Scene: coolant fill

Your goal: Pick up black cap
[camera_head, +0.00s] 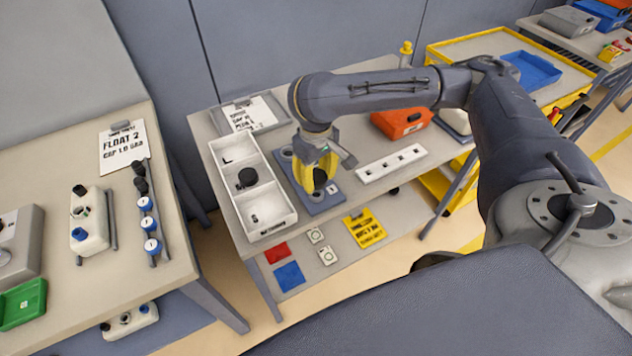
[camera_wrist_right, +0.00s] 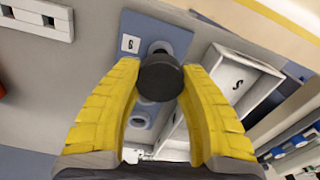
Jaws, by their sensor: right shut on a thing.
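A black round cap (camera_wrist_right: 160,78) is between the yellow fingers of my right gripper (camera_wrist_right: 160,72) in the wrist view. The fingers are shut on its sides. In the head view my right gripper (camera_head: 318,178) points down over a blue-grey holder plate (camera_head: 319,208), and the dark cap (camera_head: 320,179) shows at its fingertips. Whether the cap is clear of the plate I cannot tell. My left gripper is not in view.
A white strip with holes (camera_head: 391,163) and an orange case (camera_head: 403,122) are right of the holder plate. A clipboard sheet (camera_head: 251,114) is at the back. The left table holds a white canister (camera_head: 90,225), a green tray (camera_head: 22,304) and several blue-and-white caps.

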